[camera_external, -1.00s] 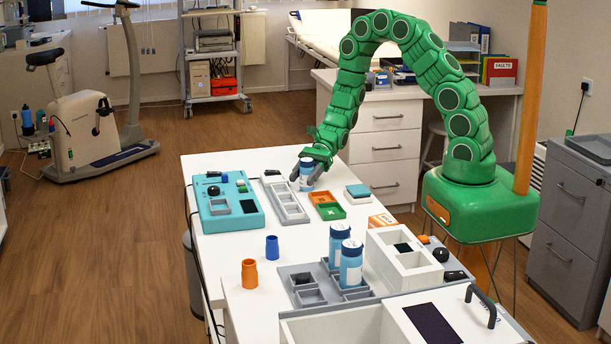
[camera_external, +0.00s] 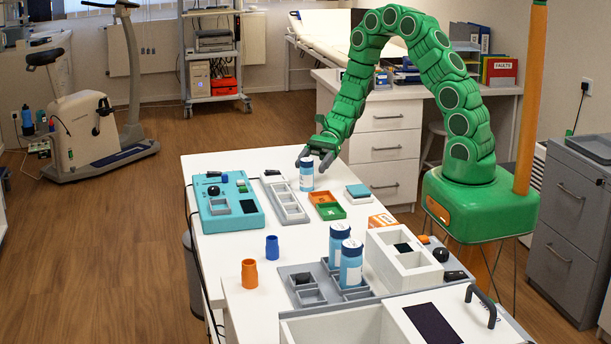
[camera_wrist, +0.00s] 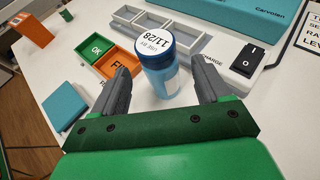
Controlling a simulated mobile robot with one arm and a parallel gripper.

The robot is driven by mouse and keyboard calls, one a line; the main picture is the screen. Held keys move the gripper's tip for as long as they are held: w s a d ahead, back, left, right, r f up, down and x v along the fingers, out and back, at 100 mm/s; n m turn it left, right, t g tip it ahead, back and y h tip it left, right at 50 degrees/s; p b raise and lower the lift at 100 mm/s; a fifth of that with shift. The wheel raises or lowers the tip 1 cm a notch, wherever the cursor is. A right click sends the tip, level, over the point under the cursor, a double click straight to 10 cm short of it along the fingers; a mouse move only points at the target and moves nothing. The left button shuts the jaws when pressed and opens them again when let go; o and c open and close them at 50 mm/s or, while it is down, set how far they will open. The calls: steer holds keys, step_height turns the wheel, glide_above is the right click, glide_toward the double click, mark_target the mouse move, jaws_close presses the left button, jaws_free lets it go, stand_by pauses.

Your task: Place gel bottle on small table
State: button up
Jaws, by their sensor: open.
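A blue bottle with a white label and a white-topped blue cap (camera_external: 306,177) stands upright on the white table (camera_external: 262,248), beside a grey tray. Two similar blue bottles, one behind (camera_external: 339,236) and one in front (camera_external: 351,266), stand in a grey compartment tray nearer the camera. My gripper (camera_external: 314,160) is open and empty, just above the far bottle's cap. In the wrist view the bottle shows between my two grey fingers (camera_wrist: 163,80). I cannot tell whether either finger touches it.
Around the far bottle are the teal device (camera_external: 222,200), grey tray (camera_external: 285,200), orange and green trays (camera_external: 327,206) and a teal-topped block (camera_external: 358,192). Nearer are blue (camera_external: 272,247) and orange (camera_external: 249,273) cups and a white box (camera_external: 400,262).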

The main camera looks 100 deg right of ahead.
steer(key=v, duration=0.6)
steer(key=shift+s, duration=0.1)
steer(key=s+a+r+n+g, duration=0.3)
steer(key=a+r+n+g, duration=0.3)
steer(key=a, duration=0.5)
steer(key=s+a+r+n+g, duration=0.3)
steer(key=a+r+n+g, duration=0.15)
steer(key=a+n, duration=0.45)
steer(key=s+a+r+n+h, duration=0.2)
steer(key=s+r+n+h, duration=0.2)
steer(key=s+n, duration=0.2)
steer(key=s+a+r+n+h, duration=0.2)
steer(key=s+r+n+h, duration=0.3)
steer(key=s, duration=0.5)
steer(key=shift+s+a+r+n+g+h, duration=0.2)
steer(key=shift+a+n+g+h, duration=0.1)
steer(key=shift+a+n+g, duration=0.15)
